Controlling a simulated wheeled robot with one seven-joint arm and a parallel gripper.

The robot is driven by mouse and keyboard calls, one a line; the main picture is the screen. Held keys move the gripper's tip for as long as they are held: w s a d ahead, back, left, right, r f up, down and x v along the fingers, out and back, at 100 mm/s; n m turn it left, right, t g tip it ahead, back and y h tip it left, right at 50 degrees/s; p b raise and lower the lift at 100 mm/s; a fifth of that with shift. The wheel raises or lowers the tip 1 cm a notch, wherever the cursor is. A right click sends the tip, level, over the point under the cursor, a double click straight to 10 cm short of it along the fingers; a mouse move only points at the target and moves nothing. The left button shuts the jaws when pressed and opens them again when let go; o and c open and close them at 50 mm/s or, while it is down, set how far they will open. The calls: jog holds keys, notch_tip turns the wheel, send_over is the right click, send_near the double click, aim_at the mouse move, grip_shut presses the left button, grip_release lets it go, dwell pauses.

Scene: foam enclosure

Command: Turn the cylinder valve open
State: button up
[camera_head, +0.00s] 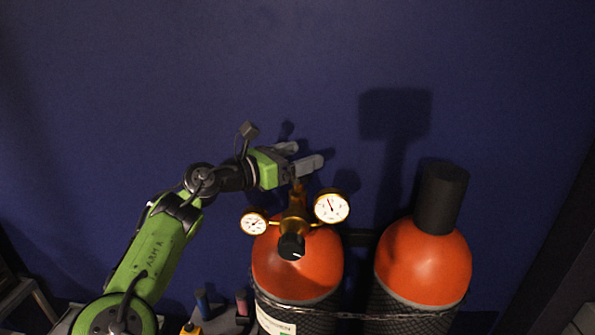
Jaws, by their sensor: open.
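An orange gas cylinder (275,268) stands upright below the middle of the head view. On its top sits a brass valve and regulator (294,212) with two round white gauges and a black knob (291,247) facing me. My gripper (304,155), with grey fingers on a green body, reaches in from the left. Its fingers are apart and close to the top of the valve. The valve's upper end is partly hidden by the lower finger, so I cannot tell whether they touch. I see nothing held between the fingers.
A second orange cylinder (412,268) with a black cap (441,197) stands at the right. A chain (372,316) runs across both cylinders. A dark blue wall (480,80) is behind. Small bottles (203,303) stand low at the left.

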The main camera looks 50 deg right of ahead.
notch_tip(320, 180, up, 6)
jog(key=shift+s+f+p, duration=0.1)
jog(key=shift+p, duration=0.2)
